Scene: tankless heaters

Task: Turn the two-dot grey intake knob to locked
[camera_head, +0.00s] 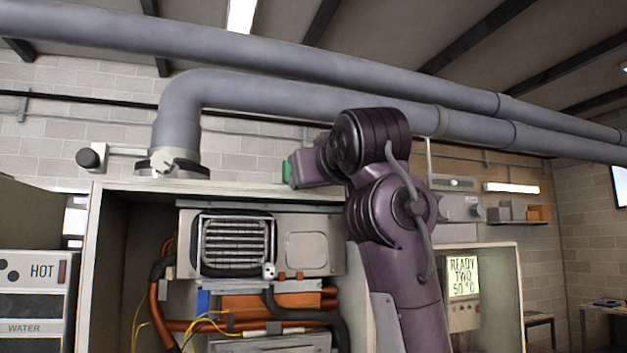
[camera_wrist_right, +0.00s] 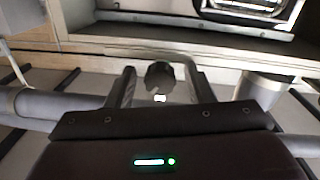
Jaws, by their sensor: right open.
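In the right wrist view, my right gripper (camera_wrist_right: 159,70) is open, one finger on each side of a dark grey knob (camera_wrist_right: 160,77). A gap shows between the knob and each finger. A small white mark shows on the knob's near side; I cannot make out dots or its setting. In the head view, my right arm reaches up and its hand (camera_head: 313,168) points away above the open cabinet, hiding this knob. Another dark round knob (camera_head: 91,158) sits on a pale bracket left of the bent grey pipe. My left gripper is not in view.
The bent grey pipe (camera_head: 178,120) comes down to the cabinet top (camera_head: 230,188). The open heater holds a grille (camera_head: 236,246), orange pipes and yellow wires.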

